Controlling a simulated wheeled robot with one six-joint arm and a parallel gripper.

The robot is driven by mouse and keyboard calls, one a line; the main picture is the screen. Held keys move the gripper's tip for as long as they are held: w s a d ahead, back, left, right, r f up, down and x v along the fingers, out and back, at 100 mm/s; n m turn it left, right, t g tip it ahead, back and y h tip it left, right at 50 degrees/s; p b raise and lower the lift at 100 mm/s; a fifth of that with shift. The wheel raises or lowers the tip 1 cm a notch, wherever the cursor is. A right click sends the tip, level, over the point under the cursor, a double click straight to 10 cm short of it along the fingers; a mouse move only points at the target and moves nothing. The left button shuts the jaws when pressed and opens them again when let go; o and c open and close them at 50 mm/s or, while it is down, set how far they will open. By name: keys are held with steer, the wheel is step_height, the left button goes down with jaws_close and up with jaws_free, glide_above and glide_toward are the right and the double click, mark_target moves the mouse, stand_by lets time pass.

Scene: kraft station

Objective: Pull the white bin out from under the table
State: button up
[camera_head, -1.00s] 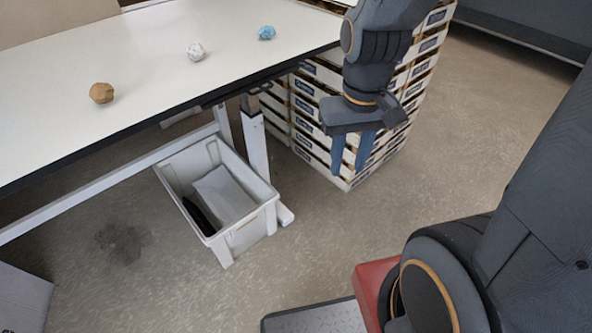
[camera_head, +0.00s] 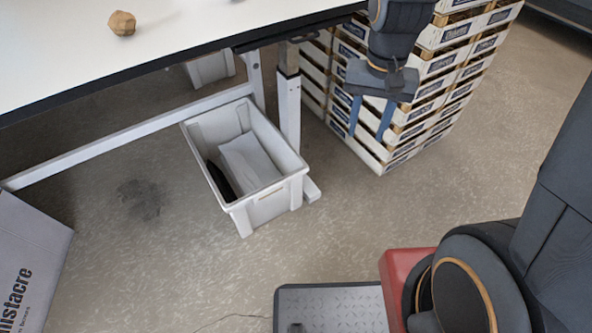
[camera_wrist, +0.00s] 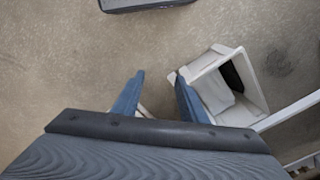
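The white bin (camera_head: 270,200) stands on the floor partly under the table (camera_head: 200,55), beside a table leg, with its near end sticking out. It is open on top and holds a white sheet-like item and a dark item. It also shows in the wrist view (camera_wrist: 243,111), to the right of the gripper. My gripper (camera_head: 367,135) hangs to the right of the bin and above its height, in front of the stacked crates. Its two blue fingers are apart with nothing between them. In the wrist view the gripper (camera_wrist: 158,85) is open and apart from the bin.
A stack of white crates (camera_head: 430,95) stands right of the table leg (camera_head: 288,105). A brown crumpled ball (camera_head: 122,23) lies on the table. A grey box (camera_head: 30,260) stands at the lower left. Another pale bin (camera_head: 210,68) is farther under the table. Floor before the bin is open.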

steer(key=w+a+f+m+b, duration=0.25)
steer(key=w+f+b, duration=0.3)
steer(key=f, duration=0.35)
steer(key=w+a+f+m+b, duration=0.1)
steer(key=w+a+f+b, duration=0.2)
steer(key=w+f+b, duration=0.45)
steer(key=m+b, duration=0.5)
steer(key=b, duration=0.7)
glide_above(296, 172)
step_height(296, 172, down, 25)
steer(key=shift+w+d+f, duration=0.1)
steer(key=shift+f+b, duration=1.3)
steer(key=shift+f, duration=2.6)
jaws_close()
